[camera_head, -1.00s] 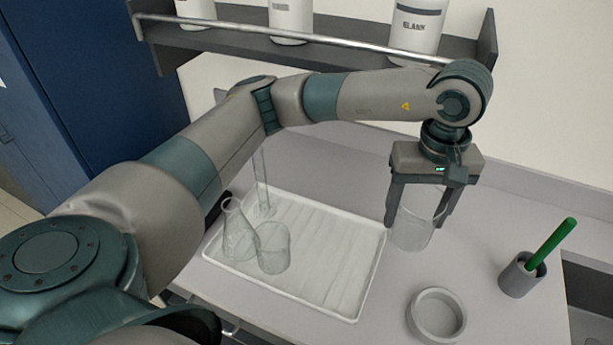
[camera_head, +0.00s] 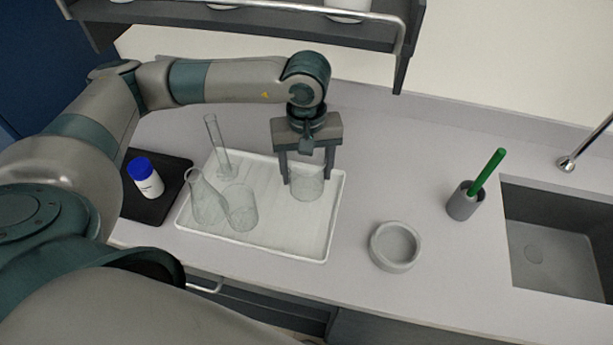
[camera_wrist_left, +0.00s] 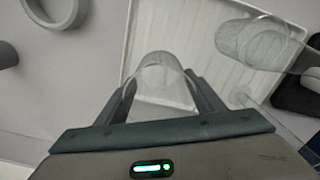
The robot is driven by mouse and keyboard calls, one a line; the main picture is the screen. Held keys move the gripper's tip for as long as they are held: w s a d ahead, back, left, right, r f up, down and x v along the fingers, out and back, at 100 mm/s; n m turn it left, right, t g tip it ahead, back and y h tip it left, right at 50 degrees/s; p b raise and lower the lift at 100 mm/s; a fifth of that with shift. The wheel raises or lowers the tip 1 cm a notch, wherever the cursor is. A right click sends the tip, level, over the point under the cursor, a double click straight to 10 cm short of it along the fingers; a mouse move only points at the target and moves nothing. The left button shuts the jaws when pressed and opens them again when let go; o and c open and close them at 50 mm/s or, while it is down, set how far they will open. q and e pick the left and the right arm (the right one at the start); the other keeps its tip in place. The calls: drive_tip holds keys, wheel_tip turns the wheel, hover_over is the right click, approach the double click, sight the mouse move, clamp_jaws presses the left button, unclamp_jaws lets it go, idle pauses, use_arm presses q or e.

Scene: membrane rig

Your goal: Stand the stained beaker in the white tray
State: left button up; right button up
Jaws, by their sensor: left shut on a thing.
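My left gripper (camera_head: 307,180) is shut on a clear glass beaker (camera_head: 307,190), with one finger on each side of it. The beaker is upright over the right rear part of the white tray (camera_head: 285,232). I cannot tell whether its base touches the tray floor. No stain can be made out on it. In the left wrist view the beaker (camera_wrist_left: 163,82) sits between the fingers, with the ribbed tray (camera_wrist_left: 195,35) behind it. My right gripper is not in view.
A conical flask (camera_head: 205,202), another beaker (camera_head: 242,212) and a tall cylinder (camera_head: 217,150) stand in the tray's left part. A blue-capped bottle (camera_head: 146,180) is on a dark mat. A grey dish (camera_head: 394,246), a brush holder (camera_head: 463,202) and a sink (camera_head: 560,240) are to the right.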

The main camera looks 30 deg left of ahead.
use_arm(q)
drive_tip(key=shift+f, duration=0.1)
drive_tip(key=shift+f+p, duration=0.6)
drive_tip(key=shift+p, duration=0.1)
wheel_tip(320, 180, down, 2)
drive_tip(key=shift+f+p, duration=0.25)
drive_tip(key=shift+p, duration=0.3)
drive_tip(key=shift+f, duration=0.1)
drive_tip(key=shift+f+b, duration=0.15)
drive_tip(key=shift+b, duration=0.15)
drive_tip(key=o, duration=1.1)
drive_tip(key=shift+o, duration=0.2)
